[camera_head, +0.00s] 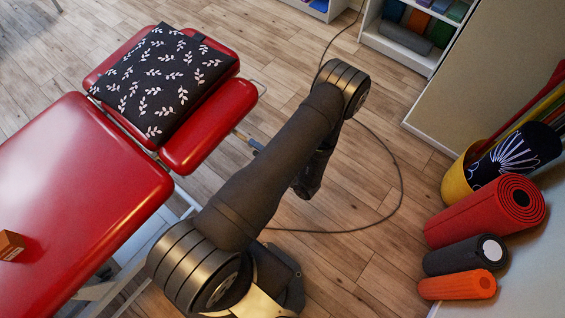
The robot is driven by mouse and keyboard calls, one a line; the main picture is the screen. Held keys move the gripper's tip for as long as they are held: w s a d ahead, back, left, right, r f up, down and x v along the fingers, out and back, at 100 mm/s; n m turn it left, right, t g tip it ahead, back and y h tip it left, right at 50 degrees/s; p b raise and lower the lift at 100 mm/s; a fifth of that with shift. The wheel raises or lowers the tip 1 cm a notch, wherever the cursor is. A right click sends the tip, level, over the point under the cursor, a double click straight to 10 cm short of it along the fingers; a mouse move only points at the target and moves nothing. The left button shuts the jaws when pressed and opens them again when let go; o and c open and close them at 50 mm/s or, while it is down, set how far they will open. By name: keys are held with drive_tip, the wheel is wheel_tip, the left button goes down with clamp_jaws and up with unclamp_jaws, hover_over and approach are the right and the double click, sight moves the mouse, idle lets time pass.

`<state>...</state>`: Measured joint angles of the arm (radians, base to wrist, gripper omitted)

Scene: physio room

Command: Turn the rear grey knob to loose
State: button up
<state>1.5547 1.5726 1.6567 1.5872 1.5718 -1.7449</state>
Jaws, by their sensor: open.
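A small blue-grey knob (256,146) on a thin rod sticks out from beneath the right side of the red headrest (210,130). It is partly covered by my upper arm, and I cannot tell its setting or whether it is the rear one. No other knob shows clearly. My arm rises from the lower middle, bends at the top and comes down behind its own upper link. The fingers of my gripper are hidden behind the arm, so their distance from the knob does not show.
A black leaf-patterned cushion (160,82) lies on the headrest of the red treatment table (75,185). An orange-brown box (11,245) sits on the table. A cable (398,165) loops over the floor.

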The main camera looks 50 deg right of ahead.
sight(245, 140)
drive_tip(key=s, duration=1.1)
drive_tip(key=shift+s, duration=0.25)
drive_tip(key=shift+w, duration=0.15)
drive_tip(key=w, duration=1.6)
drive_tip(key=shift+w, duration=0.4)
drive_tip(key=shift+w, duration=0.15)
drive_tip(key=m, duration=0.5)
drive_tip(key=shift+r, duration=0.15)
drive_tip(key=m, duration=0.6)
drive_tip(key=shift+d+r, duration=0.1)
idle(2.4)
